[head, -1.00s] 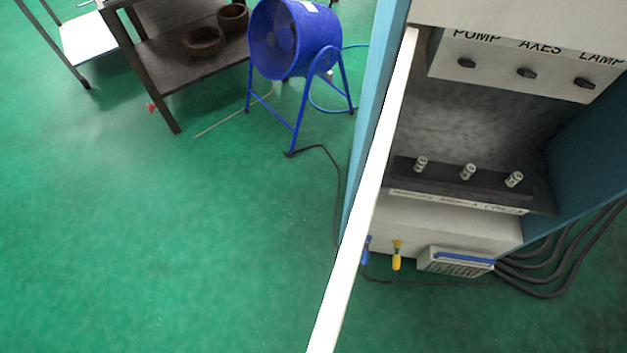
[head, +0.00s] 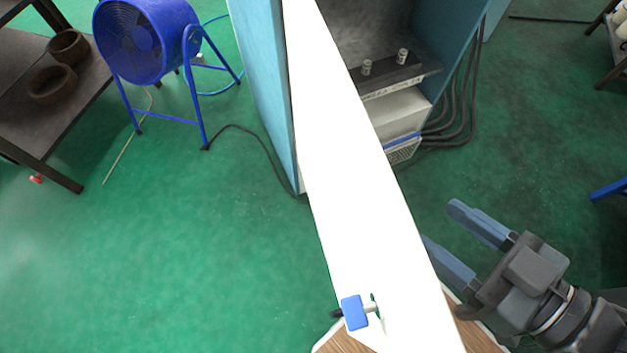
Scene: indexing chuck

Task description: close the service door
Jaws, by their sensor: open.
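The service door (head: 368,190) is a white panel standing open from the blue cabinet (head: 262,80), swung out toward me. A blue handle (head: 354,312) sits near its free end, on the left face. My gripper (head: 440,225) is open and empty, to the right of the door near its free end. Its lower finger is close to the door's right edge; I cannot tell if it touches. Part of the cabinet's inside (head: 385,35) shows to the right of the door, with small fittings on a dark shelf. The rest is hidden behind the door.
A blue fan (head: 145,40) on a stand is at the upper left, with a cable on the floor toward the cabinet. A dark shelf table (head: 45,110) is at far left. Black hoses (head: 465,95) run beside the cabinet. Green floor left of the door is clear.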

